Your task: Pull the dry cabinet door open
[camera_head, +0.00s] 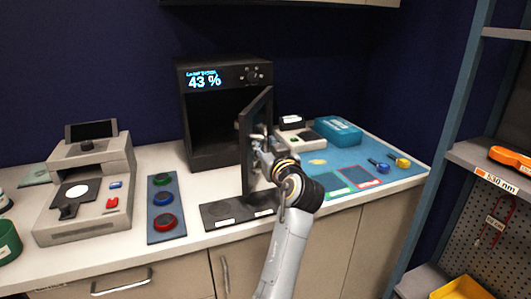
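The dry cabinet (189,120) is a black box on the counter with a lit display reading 43 %. Its door (246,150) stands swung out from the cabinet's right side, roughly edge-on to me, and the dark interior shows on the left.
A grey instrument (100,180) and a tray with coloured round pieces (154,229) stand on the left. A dark mat (221,213) lies below the door. A blue mat (338,172) with a teal case (338,130) lies right. Shelves (467,156) stand at far right.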

